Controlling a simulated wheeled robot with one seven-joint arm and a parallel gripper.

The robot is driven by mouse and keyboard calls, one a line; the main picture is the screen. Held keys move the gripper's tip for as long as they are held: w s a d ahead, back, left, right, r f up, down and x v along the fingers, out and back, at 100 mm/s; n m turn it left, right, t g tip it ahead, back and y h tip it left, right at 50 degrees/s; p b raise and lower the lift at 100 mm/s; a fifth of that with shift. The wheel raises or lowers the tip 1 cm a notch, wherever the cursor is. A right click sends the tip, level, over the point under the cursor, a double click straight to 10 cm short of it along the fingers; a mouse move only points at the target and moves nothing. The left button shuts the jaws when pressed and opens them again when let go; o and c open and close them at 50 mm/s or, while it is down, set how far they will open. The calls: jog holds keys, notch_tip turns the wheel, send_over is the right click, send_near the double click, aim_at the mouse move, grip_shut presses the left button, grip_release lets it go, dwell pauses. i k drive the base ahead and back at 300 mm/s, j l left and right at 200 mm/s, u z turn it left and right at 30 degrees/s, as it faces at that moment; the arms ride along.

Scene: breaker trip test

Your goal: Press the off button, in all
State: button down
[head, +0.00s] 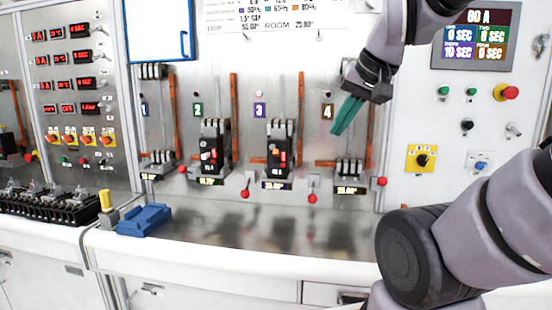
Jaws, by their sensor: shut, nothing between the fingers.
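My gripper (341,124) hangs at the upper right of the middle in the head view, with its teal fingers together, empty and pointing down and left. It is in front of the test bench, near the bay marked 4. The right panel has a large red button (510,92) with a yellow base, and two small green buttons (443,90), (471,90) to its left. No readable label shows which button is off. The gripper is well to the left of these buttons and touches none of them. A display (475,37) above them reads 80 A.
Breakers (213,147), (279,148) stand in bays 2 and 3. Red-knobbed levers (245,193), (312,198) stick out below. A blue block (145,219) lies on the left ledge. The right panel also has a yellow-plated rotary switch (421,159). My arm covers the lower right.

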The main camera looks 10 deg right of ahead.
aim_at(467, 125)
jog(key=l+z, duration=0.2)
jog(key=z, duration=0.2)
jog(key=l+z, duration=0.25)
jog(key=z, duration=0.15)
jog(key=i+l+z, duration=0.1)
jog(key=z, duration=0.3)
jog(key=l, duration=0.1)
